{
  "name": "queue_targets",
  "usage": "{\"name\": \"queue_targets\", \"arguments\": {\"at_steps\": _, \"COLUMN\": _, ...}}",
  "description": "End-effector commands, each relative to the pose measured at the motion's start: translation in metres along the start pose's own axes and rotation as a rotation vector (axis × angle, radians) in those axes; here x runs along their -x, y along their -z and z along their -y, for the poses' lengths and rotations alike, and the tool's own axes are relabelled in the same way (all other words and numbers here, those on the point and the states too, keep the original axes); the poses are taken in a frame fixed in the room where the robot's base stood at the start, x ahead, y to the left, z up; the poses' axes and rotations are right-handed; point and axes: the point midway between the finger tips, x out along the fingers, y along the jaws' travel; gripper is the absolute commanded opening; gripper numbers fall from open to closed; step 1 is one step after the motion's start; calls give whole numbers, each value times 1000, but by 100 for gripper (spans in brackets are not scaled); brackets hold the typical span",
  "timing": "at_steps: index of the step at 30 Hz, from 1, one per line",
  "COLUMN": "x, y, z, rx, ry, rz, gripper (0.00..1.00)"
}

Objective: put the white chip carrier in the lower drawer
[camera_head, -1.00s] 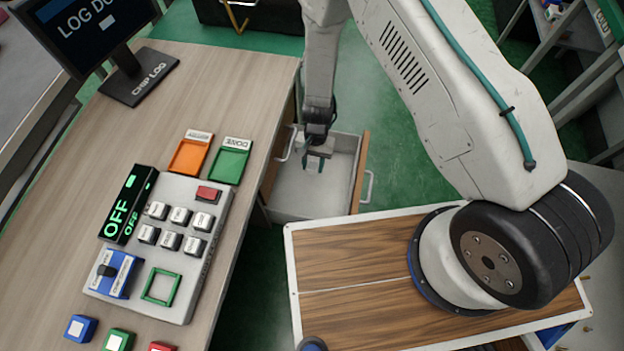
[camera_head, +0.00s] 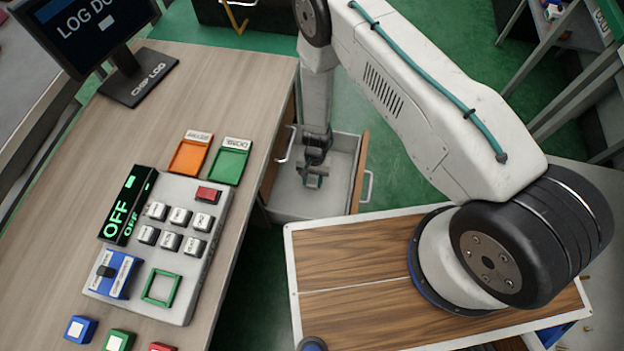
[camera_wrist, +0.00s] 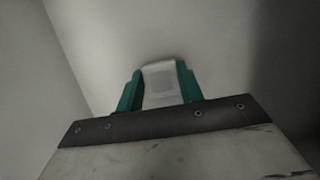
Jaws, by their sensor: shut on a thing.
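My gripper (camera_head: 313,181) points down inside the open lower drawer (camera_head: 338,196) at the desk's right side. The carrier is between the fingertips, close to the pale drawer floor. Whether it touches the floor cannot be told. In the head view the carrier is too small and covered to make out.
The drawer's walls stand close around my gripper, and a wooden front with a handle (camera_head: 368,186) is at its right. The desk (camera_head: 232,70) carries a button panel (camera_head: 185,275), an orange tray (camera_head: 189,156) and a green tray (camera_head: 231,163).

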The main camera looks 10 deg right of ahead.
Motion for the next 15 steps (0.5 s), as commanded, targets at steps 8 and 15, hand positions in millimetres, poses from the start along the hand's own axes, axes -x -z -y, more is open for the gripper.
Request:
{"name": "queue_targets", "arguments": {"at_steps": 8, "x": -2, "y": 0, "z": 0, "rx": 0, "ry": 0, "rz": 0, "gripper": 59}}
{"name": "queue_targets", "arguments": {"at_steps": 15, "x": 0, "y": 0, "z": 0, "rx": 0, "ry": 0, "rz": 0, "gripper": 59}}
